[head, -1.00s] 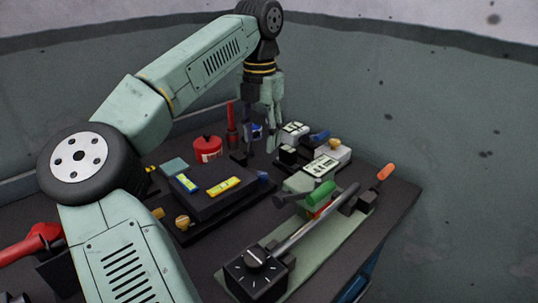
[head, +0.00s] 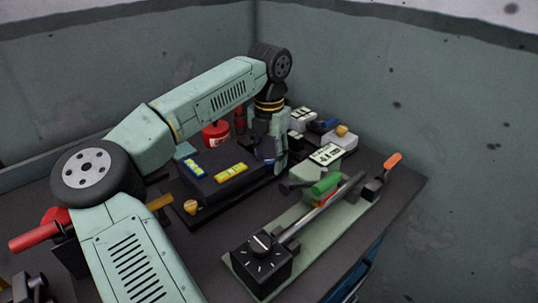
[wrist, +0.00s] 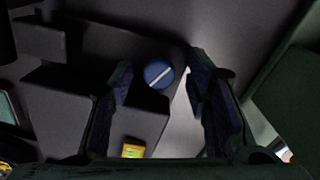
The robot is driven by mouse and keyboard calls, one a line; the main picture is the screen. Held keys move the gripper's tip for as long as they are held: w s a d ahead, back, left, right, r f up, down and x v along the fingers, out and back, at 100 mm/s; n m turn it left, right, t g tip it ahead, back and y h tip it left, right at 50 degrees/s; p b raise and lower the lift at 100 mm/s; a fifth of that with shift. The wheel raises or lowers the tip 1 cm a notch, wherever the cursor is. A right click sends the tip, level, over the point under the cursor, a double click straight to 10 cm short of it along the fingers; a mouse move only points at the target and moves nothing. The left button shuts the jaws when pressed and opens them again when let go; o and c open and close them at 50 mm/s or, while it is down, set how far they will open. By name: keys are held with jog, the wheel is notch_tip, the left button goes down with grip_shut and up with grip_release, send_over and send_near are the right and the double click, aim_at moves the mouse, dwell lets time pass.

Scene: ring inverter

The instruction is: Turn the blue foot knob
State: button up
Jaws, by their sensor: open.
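The blue foot knob (wrist: 159,73) shows in the wrist view as a round blue disc with a white diagonal line. It sits beside a corner of the dark levelling platform (head: 212,186), which carries two yellow-framed levels (head: 231,172). My gripper (head: 276,172) points down at the platform's right corner in the head view and hides most of the knob there. In the wrist view its two fingers are apart, one on each side of the knob, with visible gaps. I cannot tell how far above the knob the fingertips are.
A green-handled lever and long bar (head: 325,204) lie right of the platform, with a black dial box (head: 262,262) in front. White boxes (head: 326,155) stand behind my gripper. A red pot (head: 215,134) is behind the platform. An orange-yellow foot knob (head: 190,207) is at its near corner.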

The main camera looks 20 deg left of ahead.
jog(key=shift+c, duration=0.6)
grip_shut()
